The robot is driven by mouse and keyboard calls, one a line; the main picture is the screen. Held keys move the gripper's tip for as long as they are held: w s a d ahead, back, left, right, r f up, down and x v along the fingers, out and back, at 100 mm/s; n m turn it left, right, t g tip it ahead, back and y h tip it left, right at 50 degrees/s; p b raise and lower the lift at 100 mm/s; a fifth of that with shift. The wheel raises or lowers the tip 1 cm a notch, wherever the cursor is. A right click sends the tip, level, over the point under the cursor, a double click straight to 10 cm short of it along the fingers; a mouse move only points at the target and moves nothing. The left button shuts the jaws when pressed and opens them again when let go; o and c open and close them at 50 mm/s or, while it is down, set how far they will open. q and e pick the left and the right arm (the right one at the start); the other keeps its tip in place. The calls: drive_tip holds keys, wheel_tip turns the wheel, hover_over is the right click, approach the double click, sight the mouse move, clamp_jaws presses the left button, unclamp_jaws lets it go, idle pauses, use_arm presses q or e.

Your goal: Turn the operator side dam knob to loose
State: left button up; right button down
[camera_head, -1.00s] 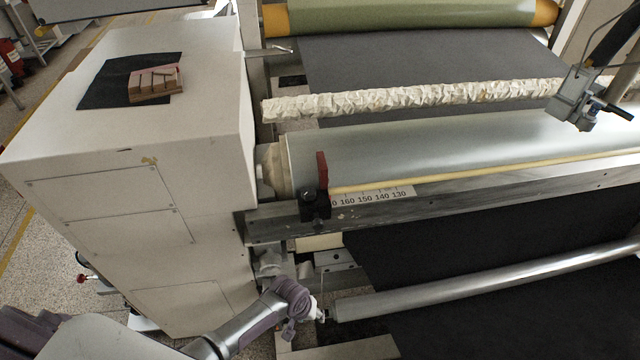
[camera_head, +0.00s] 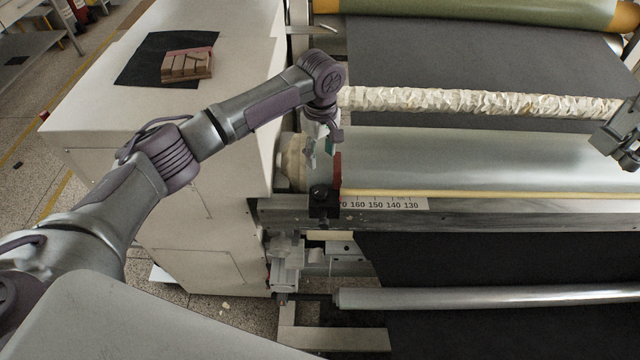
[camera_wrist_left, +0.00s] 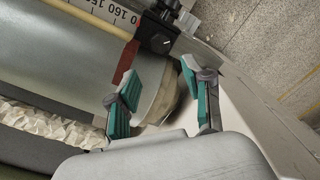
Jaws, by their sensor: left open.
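The operator side dam is a red plate (camera_head: 338,172) with a black block and knob (camera_head: 322,192) at the left end of the roller, beside the ruler. In the left wrist view the black block and knob (camera_wrist_left: 157,35) lie at the top, with the red plate (camera_wrist_left: 124,62) to their left. A small white mark shows on the block. My left gripper (camera_head: 326,147) is just above and behind the block in the head view. Its two teal-padded fingers (camera_wrist_left: 162,82) are apart and empty, short of the block. My right gripper is not in view.
The large grey roller (camera_head: 480,155) and a crumpled white paper roll (camera_head: 470,103) lie right of the gripper. The white machine housing (camera_head: 235,150) stands left, with wooden blocks (camera_head: 187,66) on a black sheet. A grey bracket (camera_head: 622,135) is at the far right.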

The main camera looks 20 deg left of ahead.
sight(320, 190)
use_arm(q)
wheel_tip(320, 190, down, 12)
drive_tip(key=b, duration=1)
drive_tip(key=shift+a+f+b, duration=0.1)
drive_tip(key=shift+f+b, duration=0.15)
drive_tip(key=shift+b, duration=0.15)
drive_tip(key=shift+f+b, duration=0.45)
drive_tip(key=shift+b, duration=0.15)
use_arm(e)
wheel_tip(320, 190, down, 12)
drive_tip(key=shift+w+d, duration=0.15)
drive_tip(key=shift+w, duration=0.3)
